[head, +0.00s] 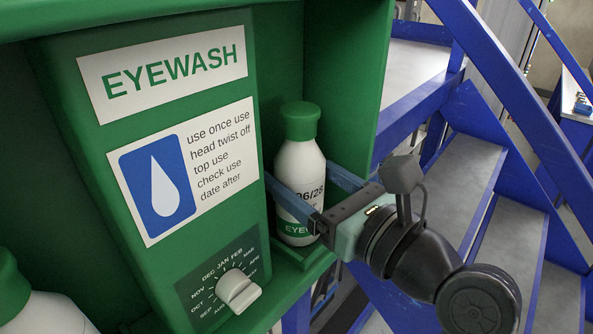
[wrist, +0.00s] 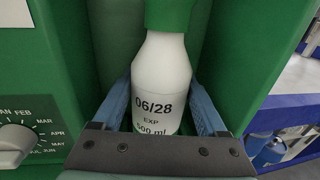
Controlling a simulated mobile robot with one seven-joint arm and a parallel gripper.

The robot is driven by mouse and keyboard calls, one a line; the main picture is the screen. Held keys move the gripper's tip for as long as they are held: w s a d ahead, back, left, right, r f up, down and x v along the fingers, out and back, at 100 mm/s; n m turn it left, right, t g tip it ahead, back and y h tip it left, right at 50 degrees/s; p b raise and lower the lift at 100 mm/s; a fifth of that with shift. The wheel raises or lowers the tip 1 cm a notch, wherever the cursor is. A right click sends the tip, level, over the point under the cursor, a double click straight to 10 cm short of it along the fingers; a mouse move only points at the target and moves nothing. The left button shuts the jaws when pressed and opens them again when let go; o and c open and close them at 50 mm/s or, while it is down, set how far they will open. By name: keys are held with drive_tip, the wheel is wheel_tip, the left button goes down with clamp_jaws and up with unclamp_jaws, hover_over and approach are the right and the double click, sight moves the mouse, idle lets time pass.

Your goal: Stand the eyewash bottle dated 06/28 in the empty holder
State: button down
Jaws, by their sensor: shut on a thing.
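The white eyewash bottle (head: 300,165) with a green cap is upright at the right side of the green station. Its label reads 06/28, and it also shows in the wrist view (wrist: 160,75). My gripper (head: 299,178) has its blue fingers on either side of the bottle and is shut on it; both fingers also show in the wrist view (wrist: 160,88). A green holder (head: 304,264) with a low rim is under the bottle. The bottle's base is at or just above it; I cannot tell whether it touches the holder floor.
The panel with the EYEWASH sign (head: 162,72) and a month dial (head: 239,290) stands close left of the bottle. Another white bottle with a green cap (head: 42,312) is at the lower left. The cabinet wall is right of the bottle, with blue-framed stairs (head: 450,190) beyond.

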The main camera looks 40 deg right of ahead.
drive_tip(key=shift+c, duration=1.5)
unclamp_jaws()
drive_tip(key=shift+f, duration=0.1)
drive_tip(key=o, duration=0.3)
drive_tip(key=shift+w+f, duration=0.1)
drive_tip(key=shift+w, duration=0.2)
drive_tip(key=shift+s+r, duration=0.15)
drive_tip(key=shift+r, duration=0.2)
drive_tip(key=s+a+b, duration=0.1)
drive_tip(key=s+b, duration=0.2)
drive_tip(key=s, duration=0.9)
drive_tip(key=shift+w+f, duration=0.1)
